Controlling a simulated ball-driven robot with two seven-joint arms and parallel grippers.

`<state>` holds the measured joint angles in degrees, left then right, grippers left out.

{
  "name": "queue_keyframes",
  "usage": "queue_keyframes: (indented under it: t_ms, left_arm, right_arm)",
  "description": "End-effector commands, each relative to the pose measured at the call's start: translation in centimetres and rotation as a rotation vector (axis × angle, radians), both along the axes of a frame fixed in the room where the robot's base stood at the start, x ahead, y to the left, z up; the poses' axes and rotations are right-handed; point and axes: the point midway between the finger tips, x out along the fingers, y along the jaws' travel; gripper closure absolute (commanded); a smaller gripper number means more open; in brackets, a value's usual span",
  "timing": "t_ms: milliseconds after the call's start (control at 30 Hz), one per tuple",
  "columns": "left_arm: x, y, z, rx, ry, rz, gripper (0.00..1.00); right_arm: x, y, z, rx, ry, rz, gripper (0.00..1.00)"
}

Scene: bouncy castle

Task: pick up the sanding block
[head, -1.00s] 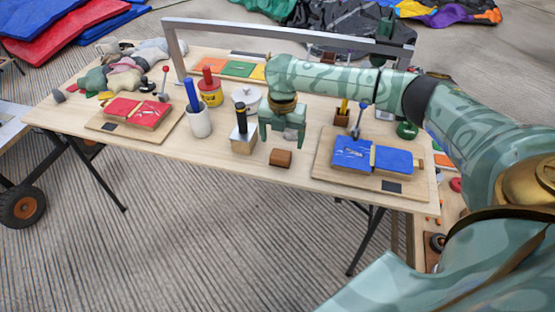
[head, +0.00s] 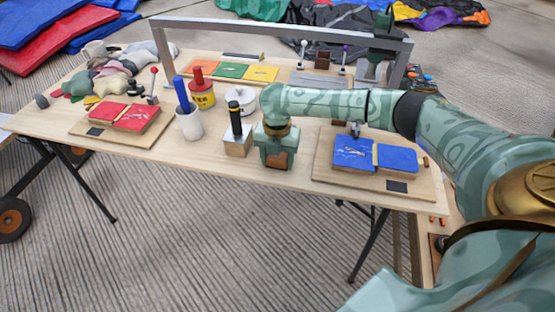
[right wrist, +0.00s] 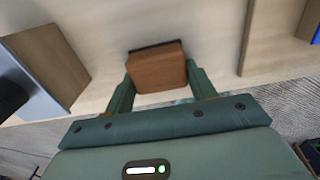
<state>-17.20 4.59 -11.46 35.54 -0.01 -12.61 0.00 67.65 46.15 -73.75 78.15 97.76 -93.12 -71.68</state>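The sanding block, a small brown block (head: 278,160), lies near the front edge of the wooden table between the black-handled block and the blue pads. My right gripper (head: 277,155) points down over it, with a finger on each side. In the right wrist view the brown block (right wrist: 157,68) sits between the two fingertips of my right gripper (right wrist: 160,75), with a dark strip along its far edge. The fingers look open around it; firm contact on both sides does not show. My left gripper is not in view.
A metal block with a black handle (head: 237,140) stands close left of my gripper. A wooden board with blue pads (head: 375,153) lies close to the right. A white cup (head: 189,124) and a white pot (head: 240,99) stand further left and back. A grey frame (head: 290,33) spans the table's rear.

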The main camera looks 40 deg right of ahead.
Motion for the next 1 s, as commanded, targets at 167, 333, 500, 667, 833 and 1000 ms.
queue_keyframes:
  t_ms: [167,333,500,667,833,1000]
  left_arm:
    - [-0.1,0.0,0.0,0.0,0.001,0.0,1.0]
    - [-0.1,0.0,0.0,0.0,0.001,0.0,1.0]
    - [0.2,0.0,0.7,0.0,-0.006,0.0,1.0]
    - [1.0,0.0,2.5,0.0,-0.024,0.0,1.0]
    - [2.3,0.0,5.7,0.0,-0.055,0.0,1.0]
    - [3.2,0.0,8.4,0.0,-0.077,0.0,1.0]
  right_arm:
    - [0.0,0.0,0.0,-0.001,0.001,0.0,0.68]
    - [0.0,0.0,0.0,-0.001,0.001,0.0,0.68]
    - [0.0,0.0,1.2,-0.001,-0.002,0.0,0.68]
    - [0.0,0.0,4.2,-0.001,-0.007,0.001,0.68]
    - [-3.3,1.1,8.6,-0.001,-0.008,0.004,0.68]
    - [-7.6,2.6,11.4,0.0,-0.003,0.005,0.68]
